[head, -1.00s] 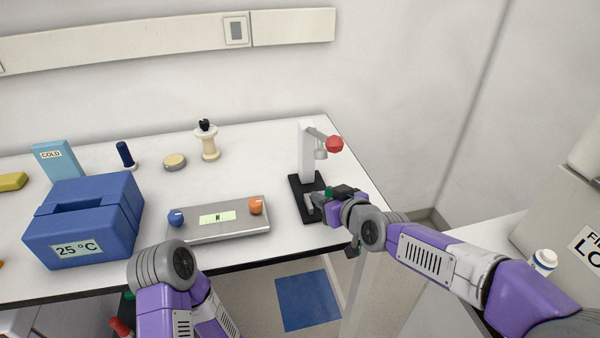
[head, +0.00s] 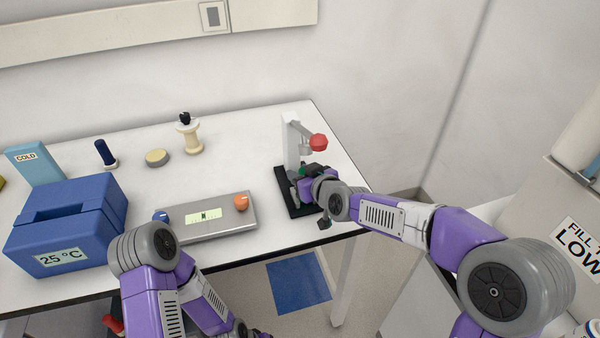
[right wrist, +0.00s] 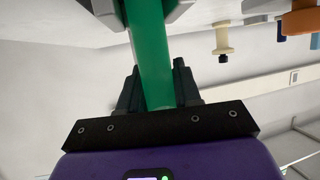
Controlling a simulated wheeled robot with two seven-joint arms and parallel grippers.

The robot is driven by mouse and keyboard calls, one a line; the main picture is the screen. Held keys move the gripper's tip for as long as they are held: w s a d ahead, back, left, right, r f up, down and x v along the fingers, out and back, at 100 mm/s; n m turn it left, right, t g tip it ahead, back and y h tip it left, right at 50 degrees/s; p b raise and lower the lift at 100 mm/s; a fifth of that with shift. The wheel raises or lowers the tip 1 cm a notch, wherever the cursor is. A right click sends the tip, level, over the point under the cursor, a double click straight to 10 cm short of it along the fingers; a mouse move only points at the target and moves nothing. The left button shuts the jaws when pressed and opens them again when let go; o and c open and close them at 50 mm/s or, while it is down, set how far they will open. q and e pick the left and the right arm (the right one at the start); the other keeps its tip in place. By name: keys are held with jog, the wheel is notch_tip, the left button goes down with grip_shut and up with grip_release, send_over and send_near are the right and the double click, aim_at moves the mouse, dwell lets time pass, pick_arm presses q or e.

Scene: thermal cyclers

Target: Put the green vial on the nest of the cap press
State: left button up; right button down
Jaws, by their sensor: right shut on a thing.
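The green vial (right wrist: 150,45) is held in my right gripper (head: 302,178); it fills the middle of the right wrist view, and a small bit of green shows at the fingers in the head view (head: 301,171). The cap press has a white column (head: 291,145), a red knob (head: 318,143) on its lever and a black base (head: 284,192). My right gripper is low over this base, in front of the column and under the press head. It hides the nest, so I cannot tell whether the vial touches it. My left gripper is not visible; only its arm shows.
A grey device (head: 210,222) with a blue and an orange knob lies left of the press. A blue 25 °C box (head: 65,230), a light-blue COLD block (head: 35,165), a dark-blue vial (head: 105,153), a round disc (head: 157,157) and a cream stand (head: 189,137) are further left.

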jog(key=shift+w+f, duration=0.1)
jog(key=shift+f, duration=0.1)
jog(key=c, duration=0.8)
grip_release()
jog(key=shift+r, duration=0.1)
jog(key=shift+r, duration=0.1)
jog(key=shift+s+d+r, duration=0.15)
jog(key=shift+s, duration=0.05)
jog(key=p+v, duration=0.2)
jog(key=v, duration=0.9)
jog(key=shift+s, duration=0.25)
